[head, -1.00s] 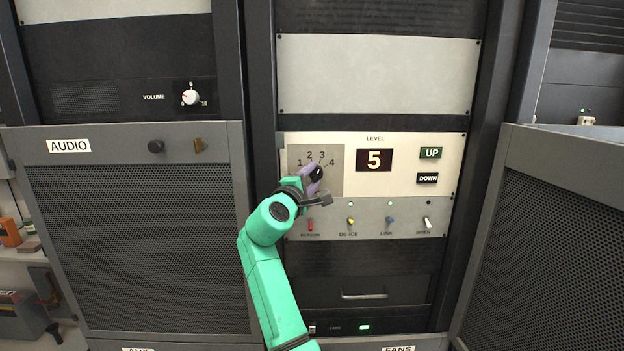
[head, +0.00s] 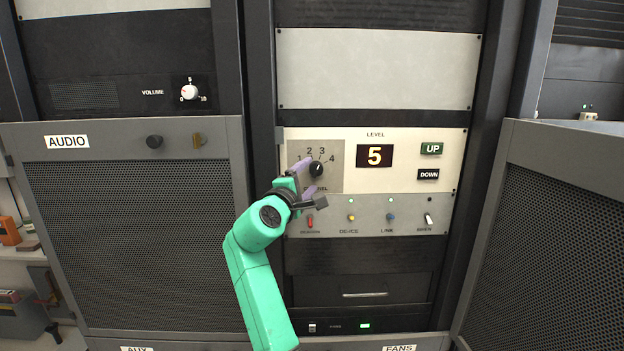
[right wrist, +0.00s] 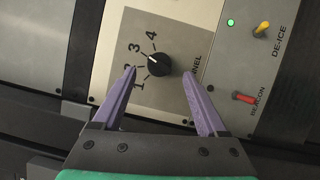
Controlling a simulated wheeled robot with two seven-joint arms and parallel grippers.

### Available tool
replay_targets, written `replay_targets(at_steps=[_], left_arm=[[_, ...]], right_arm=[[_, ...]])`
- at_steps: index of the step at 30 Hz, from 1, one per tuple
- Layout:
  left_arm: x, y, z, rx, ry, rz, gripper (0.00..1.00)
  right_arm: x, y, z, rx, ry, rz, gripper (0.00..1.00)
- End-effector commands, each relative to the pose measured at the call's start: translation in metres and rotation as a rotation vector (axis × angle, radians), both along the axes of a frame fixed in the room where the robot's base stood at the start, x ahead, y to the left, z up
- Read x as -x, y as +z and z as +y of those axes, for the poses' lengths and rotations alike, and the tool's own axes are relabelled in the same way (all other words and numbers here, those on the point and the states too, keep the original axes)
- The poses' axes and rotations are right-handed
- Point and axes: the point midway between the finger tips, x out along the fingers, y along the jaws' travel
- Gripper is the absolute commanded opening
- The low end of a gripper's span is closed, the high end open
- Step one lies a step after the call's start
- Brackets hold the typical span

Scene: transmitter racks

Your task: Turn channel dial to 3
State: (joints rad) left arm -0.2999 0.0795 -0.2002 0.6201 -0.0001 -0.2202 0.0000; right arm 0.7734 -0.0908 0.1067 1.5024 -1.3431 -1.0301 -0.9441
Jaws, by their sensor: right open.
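The channel dial (head: 317,169) is a black round knob on a grey plate with the numbers 1 to 4 around its upper side. It also shows in the right wrist view (right wrist: 158,65), where its white mark points toward the 3. My right gripper (head: 308,178) has purple fingers and is open. In the right wrist view its fingertips (right wrist: 159,73) lie to either side of the dial in the picture, with visible gaps, and the knob is not gripped. The gripper hides part of the label below the dial. My left gripper is not in view.
Right of the dial are a level display (head: 374,157) reading 5, an UP button (head: 431,149) and a DOWN button (head: 428,174). Below is a row of toggle switches, including a red one (head: 310,222) close under my gripper. Mesh-fronted cabinets (head: 135,250) flank the rack.

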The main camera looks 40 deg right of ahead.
Motion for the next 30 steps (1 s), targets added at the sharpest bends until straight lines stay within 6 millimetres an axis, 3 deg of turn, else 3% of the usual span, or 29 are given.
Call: replay_targets(at_steps=[1,6,12,30], left_arm=[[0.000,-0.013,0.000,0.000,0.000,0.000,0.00],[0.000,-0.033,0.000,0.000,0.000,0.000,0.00],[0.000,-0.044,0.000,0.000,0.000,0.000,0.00],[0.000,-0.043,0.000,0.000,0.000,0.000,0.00]], right_arm=[[0.006,-0.009,0.013,0.000,0.003,-0.002,0.75],[0.033,-0.012,0.058,-0.002,0.005,-0.002,0.75],[0.053,-0.011,0.091,-0.001,0.002,0.001,0.75],[0.056,-0.011,0.095,-0.007,0.003,0.002,0.75]])
